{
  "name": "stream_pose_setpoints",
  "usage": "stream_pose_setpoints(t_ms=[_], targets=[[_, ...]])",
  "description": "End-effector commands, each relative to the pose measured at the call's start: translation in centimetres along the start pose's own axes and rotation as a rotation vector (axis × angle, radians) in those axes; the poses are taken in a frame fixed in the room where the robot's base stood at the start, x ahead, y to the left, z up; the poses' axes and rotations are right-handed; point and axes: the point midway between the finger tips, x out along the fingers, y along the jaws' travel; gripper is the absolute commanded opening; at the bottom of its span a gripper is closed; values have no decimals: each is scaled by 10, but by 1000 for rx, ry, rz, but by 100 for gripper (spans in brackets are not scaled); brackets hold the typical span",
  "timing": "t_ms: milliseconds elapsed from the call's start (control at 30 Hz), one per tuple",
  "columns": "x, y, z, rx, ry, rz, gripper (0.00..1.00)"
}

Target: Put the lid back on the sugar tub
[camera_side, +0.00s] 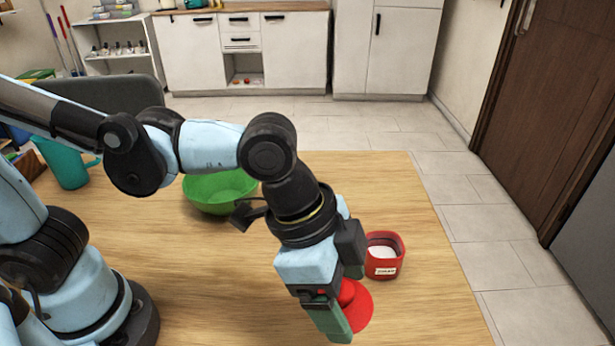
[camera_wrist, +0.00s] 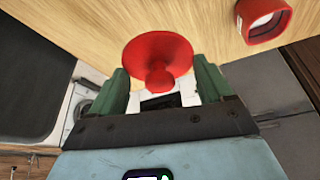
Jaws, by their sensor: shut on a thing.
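The sugar tub (camera_side: 384,268) is a small red container with a white label, upright and open on the table, with white contents showing. It also shows at the top right of the wrist view (camera_wrist: 264,24). The red round lid (camera_side: 361,308) is at my gripper (camera_side: 345,300), just nearer the camera than the tub and apart from it. In the wrist view the lid (camera_wrist: 158,50) has its knob between the green fingers of my gripper (camera_wrist: 160,70), which is shut on it. The fingers partly hide the lid from the side; its height above the table is hard to tell.
A green bowl (camera_side: 218,192) stands farther back on the wooden table (camera_side: 420,310), behind my arm. The table's right edge runs close beside the tub. The table around the tub is clear.

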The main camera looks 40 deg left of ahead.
Motion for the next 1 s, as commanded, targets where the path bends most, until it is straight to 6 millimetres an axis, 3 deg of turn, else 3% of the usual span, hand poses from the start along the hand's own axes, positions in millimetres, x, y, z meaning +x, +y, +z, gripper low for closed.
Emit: stream_pose_setpoints(t_ms=[100,300,500,700,1000], targets=[[2,-44,-22,-76,0,-31,51],[7,-115,-41,-180,0,-76,51],[11,-163,-46,-245,0,-103,51],[14,-179,-45,-266,0,-112,51],[33,-179,-37,-266,0,-112,51]])
